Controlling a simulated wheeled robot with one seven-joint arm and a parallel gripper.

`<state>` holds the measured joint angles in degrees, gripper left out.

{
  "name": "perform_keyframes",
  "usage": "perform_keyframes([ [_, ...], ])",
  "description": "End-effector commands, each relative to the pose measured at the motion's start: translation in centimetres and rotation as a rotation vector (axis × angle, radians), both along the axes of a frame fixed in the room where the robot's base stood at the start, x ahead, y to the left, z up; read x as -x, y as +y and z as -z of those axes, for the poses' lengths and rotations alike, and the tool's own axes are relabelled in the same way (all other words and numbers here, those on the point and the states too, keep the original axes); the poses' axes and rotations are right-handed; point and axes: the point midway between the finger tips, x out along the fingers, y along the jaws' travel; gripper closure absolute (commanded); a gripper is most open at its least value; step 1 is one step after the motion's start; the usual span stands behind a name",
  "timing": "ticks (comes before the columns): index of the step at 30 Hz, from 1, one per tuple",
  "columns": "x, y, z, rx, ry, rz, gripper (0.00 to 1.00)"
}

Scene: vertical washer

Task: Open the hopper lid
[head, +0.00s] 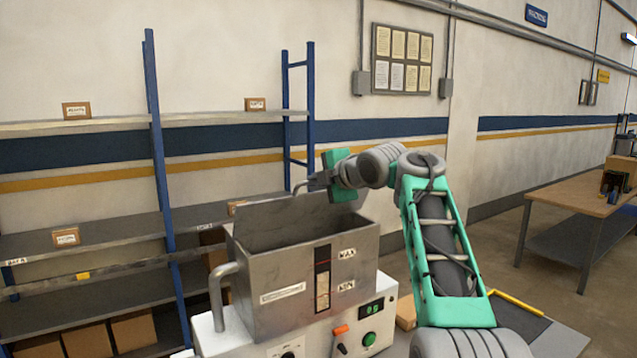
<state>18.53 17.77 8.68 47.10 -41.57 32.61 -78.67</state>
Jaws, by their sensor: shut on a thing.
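The grey metal hopper (273,300) stands on the white machine body in the lower middle of the head view. Its lid (285,221) is a flat grey panel tilted up at the hopper's top. My gripper (309,184) is at the lid's upper right edge, shut on the small curved lid handle (296,186). The fingertips are small here and partly hide the handle. The hopper's inside cannot be clearly made out.
A curved side handle (217,294) sticks out at the hopper's left. The machine's front carries an orange switch (341,329) and a green button (369,339). Blue-post shelving (160,170) stands behind at left. A wooden table (570,192) is at far right.

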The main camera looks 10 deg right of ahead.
Motion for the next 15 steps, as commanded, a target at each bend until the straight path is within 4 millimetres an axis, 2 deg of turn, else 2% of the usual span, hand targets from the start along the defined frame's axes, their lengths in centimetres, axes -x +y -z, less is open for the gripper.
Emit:
perform_keyframes([
  [11,-0.16,0.03,0.35,0.0,0.006,0.001,1.0],
  [12,-0.16,0.04,0.37,0.0,0.006,0.0,0.89],
  [15,-0.16,0.05,0.37,0.0,0.006,0.0,0.8],
])
